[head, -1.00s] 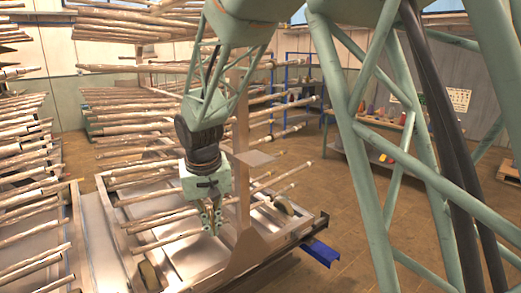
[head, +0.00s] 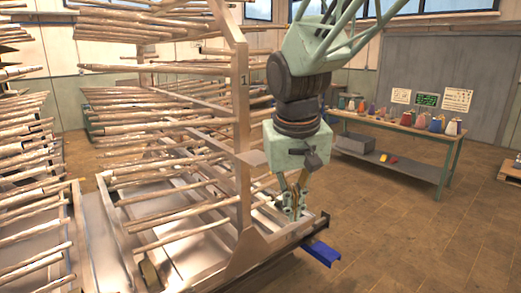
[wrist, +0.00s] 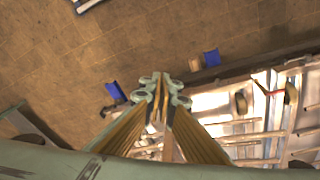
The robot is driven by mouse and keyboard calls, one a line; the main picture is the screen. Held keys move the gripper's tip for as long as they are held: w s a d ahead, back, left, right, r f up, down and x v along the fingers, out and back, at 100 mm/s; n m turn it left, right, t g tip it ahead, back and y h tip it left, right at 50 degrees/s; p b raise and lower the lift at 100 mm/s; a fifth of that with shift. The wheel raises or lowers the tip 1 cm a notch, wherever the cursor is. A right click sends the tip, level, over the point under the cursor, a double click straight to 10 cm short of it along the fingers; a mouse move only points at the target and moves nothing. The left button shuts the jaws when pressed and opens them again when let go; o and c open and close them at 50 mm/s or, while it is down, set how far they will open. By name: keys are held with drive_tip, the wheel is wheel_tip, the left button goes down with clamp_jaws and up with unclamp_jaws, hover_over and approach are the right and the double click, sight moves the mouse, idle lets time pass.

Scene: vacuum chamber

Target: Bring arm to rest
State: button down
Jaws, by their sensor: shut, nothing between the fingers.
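My gripper (head: 294,214) hangs fingers-down at the right end of the near rod rack (head: 243,150) in the head view. It is pale green with black joints above it. Its fingers are shut and hold nothing. In the wrist view my gripper (wrist: 163,80) points down with its fingertips together, and the floor and the rack's base show beneath. How far the fingertips are above the rack base is hard to tell.
Racks of long pale rods fill the left side. A blue bracket (head: 321,252) sticks out from the rack's base. A workbench (head: 400,131) with several coloured bottles stands at the back right. The tiled floor (head: 400,230) on the right is clear.

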drive_tip(key=s+d+r+m, duration=0.1)
drive_tip(key=s+d+r, duration=0.2)
drive_tip(key=s+d, duration=0.3)
drive_tip(key=s+d+r, duration=0.3)
drive_tip(key=s, duration=0.5)
drive_tip(key=s+d, duration=0.2)
drive_tip(key=s, duration=0.6)
drive_tip(key=s+d+m+t, duration=0.1)
drive_tip(key=s+d, duration=0.1)
drive_tip(key=s, duration=0.7)
drive_tip(key=shift+d+f+y, duration=0.3)
drive_tip(key=shift+f, duration=0.15)
drive_tip(key=shift+f, duration=0.1)
wheel_tip(320, 180, down, 11)
drive_tip(key=b, duration=1.1)
drive_tip(key=shift+f, duration=0.15)
